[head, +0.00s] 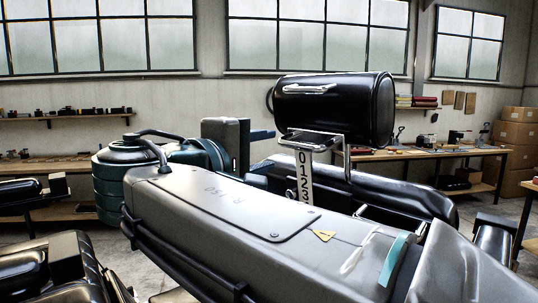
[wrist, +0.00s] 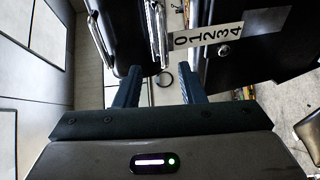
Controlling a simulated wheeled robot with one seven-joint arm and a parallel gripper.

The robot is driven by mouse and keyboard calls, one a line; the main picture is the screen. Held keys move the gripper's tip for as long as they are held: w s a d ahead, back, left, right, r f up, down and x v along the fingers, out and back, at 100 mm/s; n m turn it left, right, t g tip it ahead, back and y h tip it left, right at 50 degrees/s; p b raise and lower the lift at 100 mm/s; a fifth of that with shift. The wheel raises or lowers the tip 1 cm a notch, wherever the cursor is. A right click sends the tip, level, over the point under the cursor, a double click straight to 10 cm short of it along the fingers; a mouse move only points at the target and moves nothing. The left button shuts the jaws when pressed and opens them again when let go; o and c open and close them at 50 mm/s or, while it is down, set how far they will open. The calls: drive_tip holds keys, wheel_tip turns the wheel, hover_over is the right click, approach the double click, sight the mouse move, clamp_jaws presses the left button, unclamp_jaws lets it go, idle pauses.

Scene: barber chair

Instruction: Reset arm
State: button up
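The black headrest (head: 335,108) of the barber chair stands raised on a chrome bracket above the black chair back (head: 405,200). A chrome bar handle is on its side. The headrest (wrist: 115,38) and number strip (wrist: 208,40) lie beyond the fingertips. Contact cannot be told. My grey arm hides much of the chair.
Other black padded furniture (head: 65,268) is at lower left. A workbench (head: 430,153) and cardboard boxes (head: 515,150) are at the back right. Shelves line the back wall.

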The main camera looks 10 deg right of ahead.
drive_tip(key=shift+s+a, duration=0.25)
drive_tip(key=s+d+f+m+g+y, duration=0.1)
drive_tip(key=d+f+g+y, duration=0.2)
drive_tip(key=f, duration=0.6)
drive_tip(key=s+d+f+g+y, duration=0.1)
drive_tip(key=d+f+g, duration=0.2)
drive_tip(key=d+f, duration=0.5)
drive_tip(key=s+a+f+m+g+y, duration=0.1)
drive_tip(key=s+f+m+y, duration=0.3)
drive_tip(key=f, duration=0.6)
drive_tip(key=s+a+f+m+g+y, duration=0.1)
drive_tip(key=s+f+m+y, duration=0.3)
drive_tip(key=f, duration=0.6)
drive_tip(key=shift+s+a+f+g, duration=0.2)
drive_tip(key=shift+s+a+g, duration=0.25)
drive_tip(key=shift+s, duration=0.6)
